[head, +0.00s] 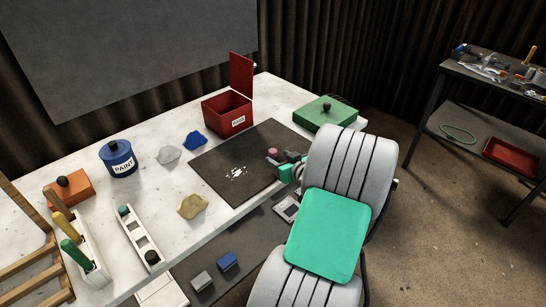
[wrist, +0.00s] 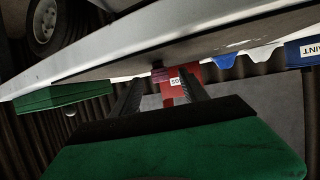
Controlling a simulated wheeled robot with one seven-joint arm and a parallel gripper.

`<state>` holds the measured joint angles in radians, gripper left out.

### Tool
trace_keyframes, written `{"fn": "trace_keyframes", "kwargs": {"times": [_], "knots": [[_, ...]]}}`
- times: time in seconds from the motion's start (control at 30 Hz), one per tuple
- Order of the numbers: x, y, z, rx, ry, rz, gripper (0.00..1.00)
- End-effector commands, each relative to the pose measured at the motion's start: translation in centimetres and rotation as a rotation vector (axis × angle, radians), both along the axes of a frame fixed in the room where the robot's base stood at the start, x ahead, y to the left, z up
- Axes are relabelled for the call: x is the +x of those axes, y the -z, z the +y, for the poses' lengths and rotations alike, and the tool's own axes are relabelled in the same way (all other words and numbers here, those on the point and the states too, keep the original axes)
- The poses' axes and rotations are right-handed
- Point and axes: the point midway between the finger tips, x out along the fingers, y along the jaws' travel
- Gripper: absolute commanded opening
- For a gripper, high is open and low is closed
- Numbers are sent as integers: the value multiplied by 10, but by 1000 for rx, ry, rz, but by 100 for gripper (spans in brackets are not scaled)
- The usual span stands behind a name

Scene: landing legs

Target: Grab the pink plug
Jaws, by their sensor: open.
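The pink plug (head: 272,152) is a small round-topped piece on the dark mat near its right front edge. In the wrist view, which looks upside down, the pink plug (wrist: 157,72) shows dark and purplish between the two finger tips, beyond them. My gripper (head: 282,159) is open beside the plug, low over the mat's right edge. Its two dark fingers also show in the wrist view (wrist: 161,79), spread apart with nothing held. Whether a finger touches the plug I cannot tell. My arm hides the table right of the gripper.
The dark mat (head: 215,176) bears white specks. An open red box (head: 226,115) stands behind it, and a green lidded box (head: 325,116) at the back right. Blue (head: 195,139), grey (head: 168,155) and yellow (head: 192,206) lumps lie to the left, with a paint pot (head: 118,160).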

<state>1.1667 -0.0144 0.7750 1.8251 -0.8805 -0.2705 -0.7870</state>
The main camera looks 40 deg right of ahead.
Motion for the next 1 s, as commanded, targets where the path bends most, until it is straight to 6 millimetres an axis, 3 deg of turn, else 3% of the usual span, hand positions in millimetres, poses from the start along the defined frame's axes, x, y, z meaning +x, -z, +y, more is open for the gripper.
{"fn": "trace_keyframes", "kwargs": {"times": [0.3, 0.53, 1.0], "knots": [[46, 16, -11, 1, -2, 3, 52], [48, 17, -12, 0, 0, 2, 52], [47, 17, -12, 1, 0, 3, 13]]}}
